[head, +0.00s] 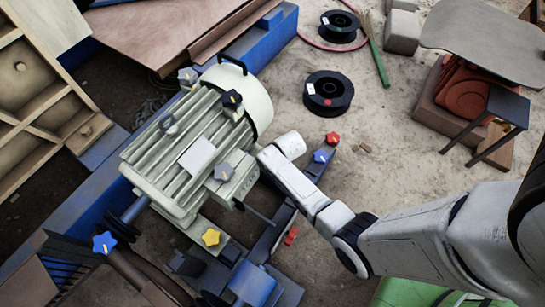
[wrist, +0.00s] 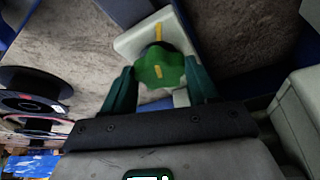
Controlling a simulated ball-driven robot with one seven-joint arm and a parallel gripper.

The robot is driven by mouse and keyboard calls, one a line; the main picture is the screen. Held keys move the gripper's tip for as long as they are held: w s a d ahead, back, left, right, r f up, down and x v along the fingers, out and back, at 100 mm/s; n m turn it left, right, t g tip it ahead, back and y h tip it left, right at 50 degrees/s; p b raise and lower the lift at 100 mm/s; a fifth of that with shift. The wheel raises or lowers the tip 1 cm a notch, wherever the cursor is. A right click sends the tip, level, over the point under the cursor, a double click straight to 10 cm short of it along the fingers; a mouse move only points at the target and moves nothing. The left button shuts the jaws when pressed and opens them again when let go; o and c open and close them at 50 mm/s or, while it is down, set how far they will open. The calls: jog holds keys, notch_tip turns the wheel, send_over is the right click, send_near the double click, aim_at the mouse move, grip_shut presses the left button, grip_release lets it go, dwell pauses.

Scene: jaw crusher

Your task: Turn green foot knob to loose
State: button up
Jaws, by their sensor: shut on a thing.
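The green foot knob (wrist: 160,66) is a lobed star knob in the wrist view, with a short yellow mark on its face. It sits on a pale foot plate (wrist: 128,45) that has a yellow line beyond the knob. The two yellow marks look roughly in line. My gripper (wrist: 160,82) has one dark green finger on each side of the knob and is shut on it. In the head view my arm reaches to the right side of the ribbed grey motor (head: 190,150). The green knob and my fingertips are hidden there.
Other star knobs stand around the motor: yellow (head: 211,237), blue (head: 104,243), another blue (head: 320,156) and red (head: 332,138). Black spools (head: 328,93) lie on the sandy floor. Blue rails (head: 75,205) border the motor. A stool-like dark stand (head: 508,105) is at the right.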

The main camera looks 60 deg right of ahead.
jog(key=n, duration=0.1)
jog(key=n+y, duration=0.1)
jog(key=n, duration=0.2)
jog(key=shift+d+y+p, duration=0.3)
jog(key=shift+y+p, duration=0.1)
jog(key=n+y+b, duration=0.1)
jog(key=n, duration=0.3)
jog(key=shift+d+f, duration=0.1)
jog(key=shift+d, duration=0.05)
jog(key=n+y, duration=0.1)
jog(key=n, duration=0.1)
jog(key=n+g+b, duration=0.1)
jog(key=n, duration=0.1)
jog(key=shift+w+d+n+y+b, duration=0.2)
jog(key=shift+n+y+b, duration=0.1)
jog(key=shift+y, duration=0.1)
jog(key=shift+n+g+y+b, duration=0.4)
jog(key=shift+n+g+b, duration=0.35)
jog(key=shift+n, duration=1.15)
jog(key=shift+w, duration=0.1)
jog(key=o, duration=1.1)
jog(key=shift+c, duration=0.2)
jog(key=shift+d, duration=0.1)
